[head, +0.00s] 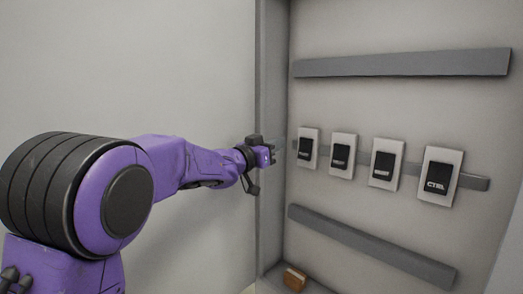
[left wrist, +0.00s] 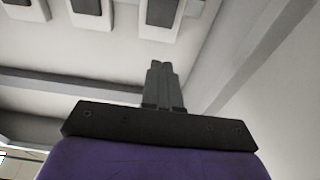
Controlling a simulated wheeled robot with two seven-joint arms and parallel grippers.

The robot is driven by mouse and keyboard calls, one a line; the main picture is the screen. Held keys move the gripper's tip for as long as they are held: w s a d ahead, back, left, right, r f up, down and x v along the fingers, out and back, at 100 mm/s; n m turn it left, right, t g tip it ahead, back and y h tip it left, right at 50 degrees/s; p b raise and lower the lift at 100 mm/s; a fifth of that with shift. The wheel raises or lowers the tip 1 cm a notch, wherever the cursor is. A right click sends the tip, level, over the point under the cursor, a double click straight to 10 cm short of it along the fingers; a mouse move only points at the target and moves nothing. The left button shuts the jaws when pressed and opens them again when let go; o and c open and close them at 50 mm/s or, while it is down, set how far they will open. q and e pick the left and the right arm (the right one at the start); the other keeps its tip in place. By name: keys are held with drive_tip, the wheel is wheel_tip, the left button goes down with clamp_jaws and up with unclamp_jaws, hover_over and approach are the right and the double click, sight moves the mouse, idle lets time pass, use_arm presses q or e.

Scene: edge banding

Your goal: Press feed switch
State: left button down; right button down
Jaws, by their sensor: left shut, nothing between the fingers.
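A row of several white switch plates with black rockers is fixed to the grey wall panel in the head view. The nearest rocker (head: 437,185) reads CTRL. The labels on the third (head: 382,165), second (head: 342,156) and leftmost (head: 307,147) are too small to read surely, so I cannot tell which is the feed switch. My left gripper (head: 277,147) is just left of the leftmost plate, apparently apart from it. In the left wrist view its fingers (left wrist: 165,72) are shut and empty, below a plate (left wrist: 158,22) at the top edge.
Grey horizontal rails run above (head: 400,64) and below (head: 370,248) the switches, and another passes behind the plates (head: 472,182). A vertical grey corner post (head: 271,100) stands behind my left gripper. A small brown block (head: 294,278) lies at the bottom of the panel.

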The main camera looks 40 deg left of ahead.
use_arm(q)
drive_tip(key=s, duration=0.4)
drive_tip(key=shift+s+a+r, duration=0.15)
drive_tip(key=shift+r, duration=0.05)
idle(0.3)
